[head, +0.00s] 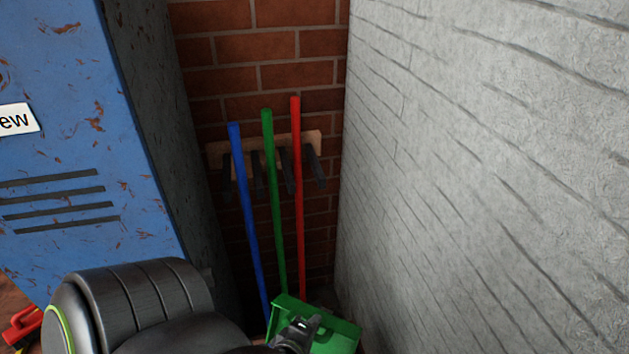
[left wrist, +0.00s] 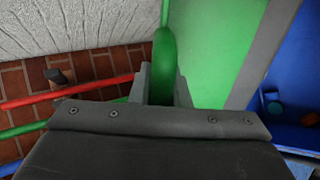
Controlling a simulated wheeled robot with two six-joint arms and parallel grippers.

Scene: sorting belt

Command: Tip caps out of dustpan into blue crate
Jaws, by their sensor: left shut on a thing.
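My left gripper (head: 297,334) is shut on the handle of the green dustpan (head: 338,338), low in the head view in front of the corner. In the left wrist view the fingers hold the green handle (left wrist: 165,60) between them. The green pan (left wrist: 215,45) with its grey lip (left wrist: 255,55) lies beyond the handle, and the part in view looks bare. A blue surface, seemingly the blue crate (left wrist: 300,75), is past the lip at the right. A small blue cap (left wrist: 271,97) and a teal one (left wrist: 275,108) show there. The right gripper is out of view.
Blue (head: 247,210), green (head: 274,190) and red (head: 298,190) poles lean near a wall rack (head: 310,142). A rusty blue locker (head: 80,130) stands left, a whitish wall (head: 480,160) right. A red object (head: 20,325) lies at lower left.

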